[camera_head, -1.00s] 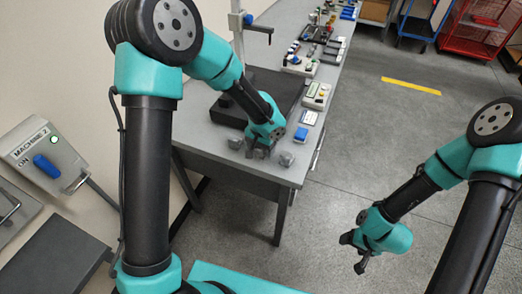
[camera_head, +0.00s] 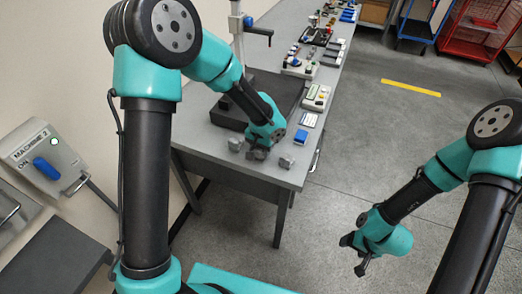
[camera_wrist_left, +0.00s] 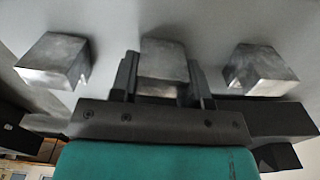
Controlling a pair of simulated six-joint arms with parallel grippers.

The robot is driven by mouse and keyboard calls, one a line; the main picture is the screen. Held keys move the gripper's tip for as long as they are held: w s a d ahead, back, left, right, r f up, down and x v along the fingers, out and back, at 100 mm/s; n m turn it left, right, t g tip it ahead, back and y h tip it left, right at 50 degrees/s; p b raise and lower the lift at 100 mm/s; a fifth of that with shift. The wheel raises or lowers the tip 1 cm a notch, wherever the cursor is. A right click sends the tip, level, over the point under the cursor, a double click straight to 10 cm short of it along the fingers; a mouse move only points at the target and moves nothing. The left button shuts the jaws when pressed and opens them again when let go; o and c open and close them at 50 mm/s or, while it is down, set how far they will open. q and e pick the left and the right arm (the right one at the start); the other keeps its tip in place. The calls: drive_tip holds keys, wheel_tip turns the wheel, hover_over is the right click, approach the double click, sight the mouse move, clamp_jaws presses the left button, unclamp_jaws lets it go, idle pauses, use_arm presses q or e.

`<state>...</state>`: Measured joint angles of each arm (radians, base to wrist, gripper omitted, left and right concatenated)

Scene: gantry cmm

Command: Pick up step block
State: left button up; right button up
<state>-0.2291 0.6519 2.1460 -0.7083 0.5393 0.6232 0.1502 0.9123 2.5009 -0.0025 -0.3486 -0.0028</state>
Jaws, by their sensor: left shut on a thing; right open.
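My left gripper (camera_head: 257,154) is at the near end of the grey table. In the left wrist view its two fingers (camera_wrist_left: 163,88) are shut on the middle grey metal block, taken as the step block (camera_wrist_left: 164,60). Its step shape is not clear and its lower part is hidden by the gripper. In the head view the gripper mostly hides it. I cannot tell whether it still touches the table. My right gripper (camera_head: 361,255) is open and empty, above the floor away from the table.
Two similar metal blocks stand beside the held one, one to the left (camera_head: 235,144) and one to the right (camera_head: 286,161). A dark plate (camera_head: 277,88) lies behind.

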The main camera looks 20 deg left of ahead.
use_arm(q)
drive_tip(key=shift+r, duration=1.7)
drive_tip(key=s+d, duration=0.2)
drive_tip(key=s, duration=0.5)
drive_tip(key=s+d+r, duration=0.1)
drive_tip(key=s+d, duration=0.1)
drive_tip(key=s, duration=0.6)
drive_tip(key=shift+s+d+r, duration=0.15)
drive_tip(key=shift+s+d, duration=0.05)
drive_tip(key=shift+d, duration=0.05)
drive_tip(key=w+a+r+n, duration=0.1)
drive_tip(key=w+a+r, duration=0.4)
drive_tip(key=w+r, duration=0.4)
drive_tip(key=w+a+r+n, duration=0.2)
drive_tip(key=w+a+r, duration=0.2)
drive_tip(key=w+r, duration=0.5)
drive_tip(key=shift+w+a+r, duration=0.15)
drive_tip(key=shift+a+r, duration=0.2)
drive_tip(key=shift+a, duration=0.05)
